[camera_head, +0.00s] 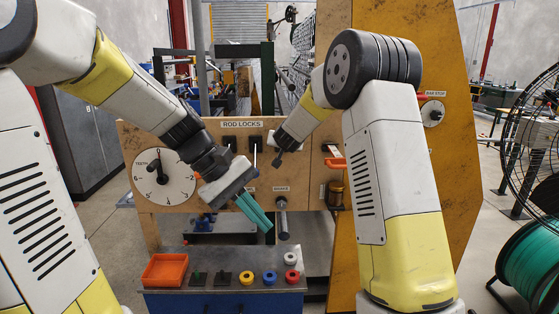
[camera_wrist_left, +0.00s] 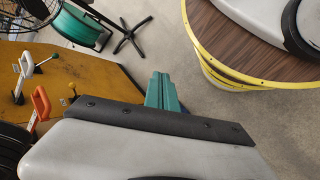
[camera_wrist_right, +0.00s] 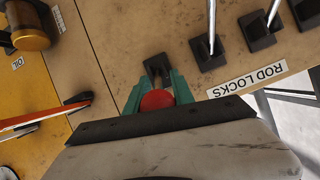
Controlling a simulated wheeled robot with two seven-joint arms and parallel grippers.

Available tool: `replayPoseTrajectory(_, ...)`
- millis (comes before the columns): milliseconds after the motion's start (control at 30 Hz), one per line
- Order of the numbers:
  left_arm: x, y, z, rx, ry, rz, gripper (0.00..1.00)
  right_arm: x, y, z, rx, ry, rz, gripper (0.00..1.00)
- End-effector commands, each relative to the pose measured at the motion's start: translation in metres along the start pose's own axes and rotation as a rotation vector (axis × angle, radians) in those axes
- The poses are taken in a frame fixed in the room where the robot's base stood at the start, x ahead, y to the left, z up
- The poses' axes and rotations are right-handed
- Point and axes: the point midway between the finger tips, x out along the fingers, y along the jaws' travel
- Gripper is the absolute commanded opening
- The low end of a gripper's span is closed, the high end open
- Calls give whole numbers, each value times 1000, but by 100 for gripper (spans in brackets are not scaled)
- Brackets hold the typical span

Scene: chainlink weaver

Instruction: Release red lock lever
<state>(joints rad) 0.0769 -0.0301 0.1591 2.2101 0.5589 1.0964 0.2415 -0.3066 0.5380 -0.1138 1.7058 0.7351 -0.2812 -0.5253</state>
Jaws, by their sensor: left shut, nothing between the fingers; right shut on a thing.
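The red lock lever has a round red knob (camera_wrist_right: 157,100) and a black base (camera_wrist_right: 157,66) on the wooden panel in the right wrist view. My right gripper (camera_wrist_right: 158,92) is shut on the red knob, with a teal finger on each side. In the head view the knob and the right fingers cannot be made out. My left gripper (camera_head: 257,213) is shut and empty in front of the panel, pointing down and right. Its teal fingers also show together in the left wrist view (camera_wrist_left: 161,91).
The ROD LOCKS label (camera_wrist_right: 247,83) is beside two other levers with metal rods (camera_wrist_right: 211,30) (camera_wrist_right: 272,14). An orange-handled lever (camera_head: 335,162) is to the right. Below stands a bench with an orange tray (camera_head: 165,270) and several coloured rings. A teeth dial (camera_head: 178,187) is at left.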

Motion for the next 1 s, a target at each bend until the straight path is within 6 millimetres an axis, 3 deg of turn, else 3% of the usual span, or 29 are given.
replayPoseTrajectory(200, 30, 40, -20, -245, -271, 126, 0, 0, -1, -1, 0, 3, -1, 0)
replayPoseTrajectory(567, 56, 102, -74, -628, -731, 371, 0, 0, -1, -1, 0, 2, -1, 0)
replayPoseTrajectory(800, 61, 126, -134, -863, -1047, 571, 0, 0, -1, 0, 0, 1, -1, 0)
replayPoseTrajectory(1000, 62, 124, -198, -1034, -1315, 768, 0, 0, -1, 0, 0, 1, -1, 0)
